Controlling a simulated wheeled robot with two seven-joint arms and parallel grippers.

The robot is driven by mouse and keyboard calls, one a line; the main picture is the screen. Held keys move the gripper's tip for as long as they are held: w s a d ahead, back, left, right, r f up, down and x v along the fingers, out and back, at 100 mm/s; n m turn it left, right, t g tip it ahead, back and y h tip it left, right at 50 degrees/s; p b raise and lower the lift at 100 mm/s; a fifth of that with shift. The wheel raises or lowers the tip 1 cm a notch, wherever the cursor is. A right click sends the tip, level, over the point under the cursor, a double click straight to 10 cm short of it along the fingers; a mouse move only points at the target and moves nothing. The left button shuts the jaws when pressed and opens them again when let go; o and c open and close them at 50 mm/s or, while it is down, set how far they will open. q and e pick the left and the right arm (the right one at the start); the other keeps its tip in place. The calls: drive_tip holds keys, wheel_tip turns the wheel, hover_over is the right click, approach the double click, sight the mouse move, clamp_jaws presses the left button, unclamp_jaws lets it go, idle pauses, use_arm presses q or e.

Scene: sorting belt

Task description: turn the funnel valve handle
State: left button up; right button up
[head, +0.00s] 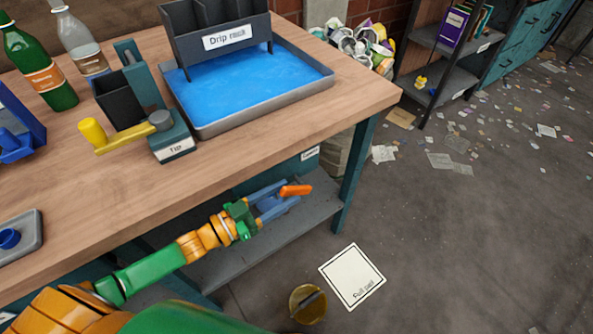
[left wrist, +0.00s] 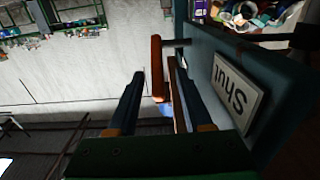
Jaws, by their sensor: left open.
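An orange handle (head: 296,190) shows at the fingertips of my left gripper (head: 283,198), below the tabletop's front edge. In the left wrist view the orange handle (left wrist: 157,68) is a narrow bar on a short dark shaft that comes from the teal panel at right. My left gripper (left wrist: 155,75) is open, with one finger on each side of the bar. I cannot tell whether a finger touches it. A white label (left wrist: 237,92), seen upside down, is on the panel beside the handle. No funnel is recognisable. My right gripper is out of view.
The wooden tabletop (head: 240,140) is above my left gripper, and a lower shelf (head: 230,262) is under it. A table leg (head: 354,175) stands just right. On top are a blue-filled tray (head: 325,78), a yellow lever (head: 120,141) and bottles. The floor at right has scattered paper.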

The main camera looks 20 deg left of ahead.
sight(301, 186)
use_arm(q)
drive_tip(key=x, duration=0.6)
drive_tip(key=shift+s+d, duration=0.1)
drive_tip(key=shift+c, duration=0.2)
clamp_jaws()
drive_tip(key=shift+f+b, duration=0.1)
drive_tip(key=shift+b, duration=0.2)
idle(0.7)
